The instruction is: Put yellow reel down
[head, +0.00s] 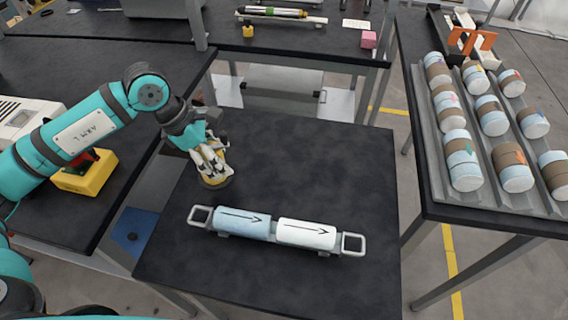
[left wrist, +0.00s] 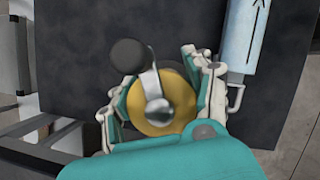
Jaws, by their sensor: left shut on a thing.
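The yellow reel (head: 215,181) is in my left gripper (head: 213,160), over the back left part of the small dark table (head: 300,160). In the left wrist view the yellow reel (left wrist: 160,105) shows as a round yellow body with a metal crank and a black knob. The fingers of my left gripper (left wrist: 165,92) close on it from both sides. The reel looks low, at or close to the table top; I cannot tell whether it touches. My right gripper is not in view.
A grey carrier (head: 352,243) with a blue and a white cylinder lies in front on the same table; its handle also shows in the wrist view. The table's right and back parts are clear. A rack (head: 527,196) of banded cylinders stands on the right table. A yellow box (head: 85,178) sits at left.

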